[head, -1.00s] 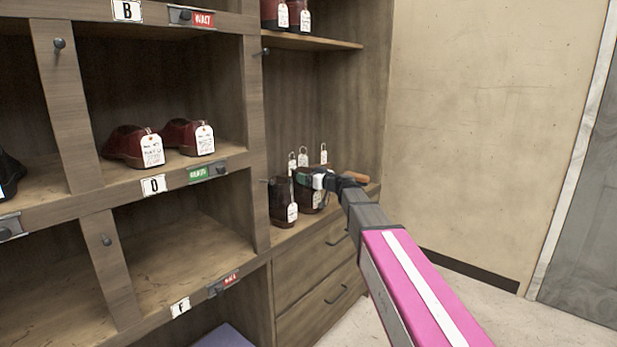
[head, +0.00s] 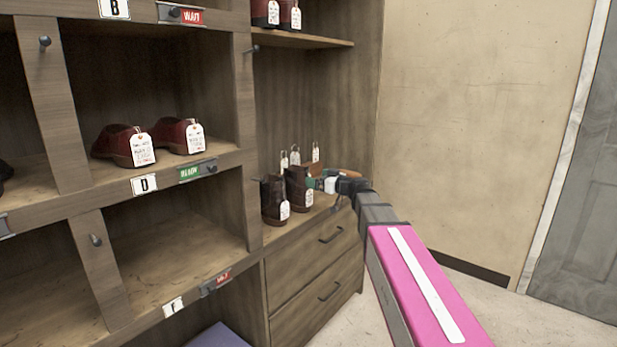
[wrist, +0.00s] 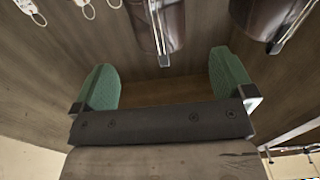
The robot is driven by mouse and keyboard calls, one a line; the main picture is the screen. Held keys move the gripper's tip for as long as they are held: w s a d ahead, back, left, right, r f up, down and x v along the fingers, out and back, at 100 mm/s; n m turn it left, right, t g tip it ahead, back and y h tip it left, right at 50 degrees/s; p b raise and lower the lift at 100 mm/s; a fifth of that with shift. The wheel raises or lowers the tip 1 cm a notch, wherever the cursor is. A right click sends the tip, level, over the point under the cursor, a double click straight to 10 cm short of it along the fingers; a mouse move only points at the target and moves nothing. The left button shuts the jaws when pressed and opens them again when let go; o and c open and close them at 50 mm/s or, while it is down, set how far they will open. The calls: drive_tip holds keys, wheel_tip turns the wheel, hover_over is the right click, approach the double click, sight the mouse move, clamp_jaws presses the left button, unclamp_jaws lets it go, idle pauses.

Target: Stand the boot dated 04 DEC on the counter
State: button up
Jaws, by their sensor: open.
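Two dark brown boots stand upright on the shelf top above the drawers in the head view: a left boot (head: 273,196) and a right boot (head: 297,184). Each has a white tag, but the dates are too small to read, so I cannot tell which is dated 04 DEC. My gripper (head: 321,184) is just right of the right boot, open and empty. In the wrist view its green fingers (wrist: 165,88) are spread with bare wood between them. Two dark boots show beyond them at the top, one near the middle (wrist: 160,22) and one at the right (wrist: 262,16), tags nearly edge-on.
Red shoes (head: 122,144) sit in cubby D, and more tagged shoes (head: 289,14) stand on the upper shelf. The drawers (head: 318,255) are closed. The cubby below D is empty.

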drive_tip(key=s+d+f+m+g+h, duration=0.25)
drive_tip(key=s+f, duration=0.45)
drive_tip(key=f, duration=0.4)
drive_tip(key=s+d+f+m+g+h, duration=0.2)
drive_tip(key=s+d+f+g+h, duration=0.15)
drive_tip(key=s+f, duration=0.5)
drive_tip(key=s+d+f+m+g+h, duration=0.5)
drive_tip(key=s+d+f+h, duration=0.3)
drive_tip(key=s+d+f, duration=0.3)
wheel_tip(320, 180, down, 4)
drive_tip(key=shift+s+d+f+m, duration=0.1)
drive_tip(key=shift+s+d+m, duration=0.3)
drive_tip(key=shift+s+m, duration=0.35)
drive_tip(key=shift+s, duration=0.1)
